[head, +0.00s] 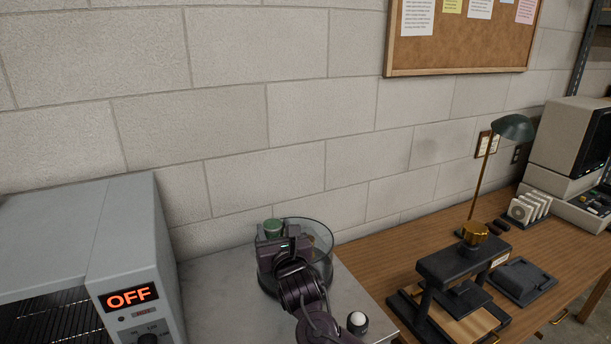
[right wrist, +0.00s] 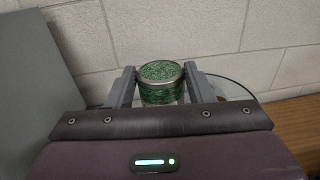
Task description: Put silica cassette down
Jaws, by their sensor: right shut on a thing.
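The silica cassette (right wrist: 161,83) is a short round tin with a green speckled top and a metal rim. My right gripper (right wrist: 160,88) is shut on it, one finger on each side. My right arm hides much of the vessel. My left gripper is not in view.
A grey oven (head: 130,255) with a lit OFF display stands at the left. A small white-topped knob (head: 357,321) sits on the bench right of my arm. A wooden desk (head: 390,259) at the right holds a black press (head: 455,262), a lamp (head: 514,128) and a flat black box (head: 522,281).

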